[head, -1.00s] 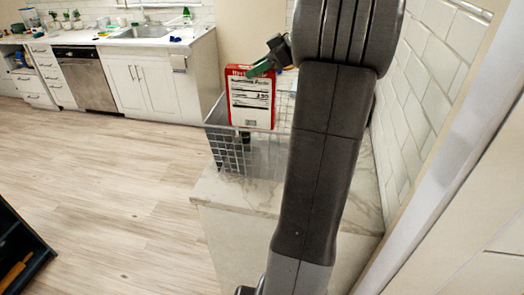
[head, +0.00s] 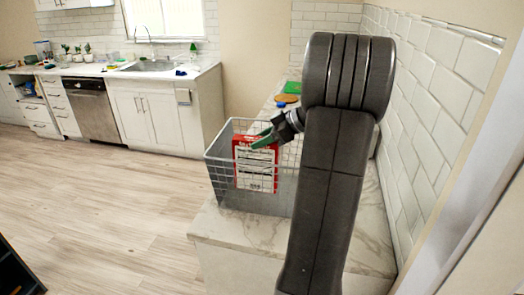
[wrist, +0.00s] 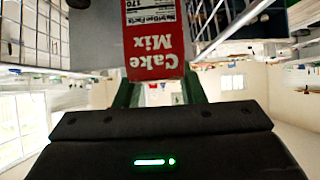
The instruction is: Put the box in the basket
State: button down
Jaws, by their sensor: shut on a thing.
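The box is a red and white cake mix box (head: 256,170) with a nutrition panel. In the head view it stands roughly upright inside the wire basket (head: 222,172), seen through the mesh of the front wall. My gripper (head: 264,139) is at the top of the box, its green fingers shut on the upper edge. In the wrist view the box (wrist: 155,35) sits between the green fingers (wrist: 160,92), with its "Cake Mix" print upside down. The basket is grey and stands on the counter. I cannot tell whether the box touches the basket floor.
The marble counter (head: 245,232) carries the basket, with a tiled wall (head: 425,110) to the right. A sink counter (head: 150,70) stands across the room. The wooden floor (head: 100,190) at left is clear.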

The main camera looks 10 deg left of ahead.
jog(key=shift+f, duration=1.8)
jog(key=shift+f+p, duration=0.35)
jog(key=c, duration=0.9)
grip_release()
jog(key=b, duration=0.2)
send_near(262, 151)
jog(key=shift+w+d+r, duration=0.25)
jog(key=shift+w+d, duration=0.1)
jog(key=shift+w, duration=0.15)
jog(key=shift+w+d+r, duration=0.25)
jog(key=shift+w+d, duration=0.05)
jog(key=shift+w, duration=0.2)
